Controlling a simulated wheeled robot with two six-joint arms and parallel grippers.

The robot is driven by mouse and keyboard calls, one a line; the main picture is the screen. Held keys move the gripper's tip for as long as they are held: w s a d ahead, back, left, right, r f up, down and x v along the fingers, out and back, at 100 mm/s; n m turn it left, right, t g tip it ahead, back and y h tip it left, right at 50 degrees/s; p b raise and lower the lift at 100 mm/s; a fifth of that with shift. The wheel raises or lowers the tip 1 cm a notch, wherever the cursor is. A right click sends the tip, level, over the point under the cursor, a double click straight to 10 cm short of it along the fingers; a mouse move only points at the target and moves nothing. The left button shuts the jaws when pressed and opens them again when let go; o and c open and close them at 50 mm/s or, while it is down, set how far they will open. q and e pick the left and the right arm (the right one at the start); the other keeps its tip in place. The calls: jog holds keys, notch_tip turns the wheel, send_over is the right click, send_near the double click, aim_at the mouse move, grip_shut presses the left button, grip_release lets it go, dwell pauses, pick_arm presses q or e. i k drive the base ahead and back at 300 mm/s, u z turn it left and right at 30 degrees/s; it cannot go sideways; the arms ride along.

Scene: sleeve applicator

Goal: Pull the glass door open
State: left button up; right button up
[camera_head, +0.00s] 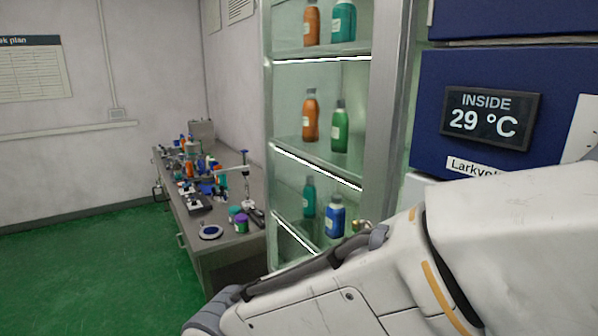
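A tall cabinet with a pale metal frame (391,100) stands in the middle of the head view, with greenish glass (287,95) on its side. Bottles stand on its lit shelves. I cannot tell the door pane from the other glass, nor whether the door is open or shut. No handle is clearly visible. My white arm (330,305) crosses the lower right and hides the cabinet's lower part. Neither gripper shows in the view.
A dark blue unit (437,75) with a display reading "INSIDE 29 °C" (490,118) is right of the cabinet. A long bench (225,250) with bottles and small equipment runs along the wall behind. The green floor (100,270) at left is clear.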

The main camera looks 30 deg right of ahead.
aim_at(390, 17)
jog(key=k, duration=1.25)
jog(key=u, duration=0.7)
jog(key=i, duration=1.2)
jog(key=z, duration=0.65)
jog(key=i, duration=0.75)
jog(key=z, duration=0.65)
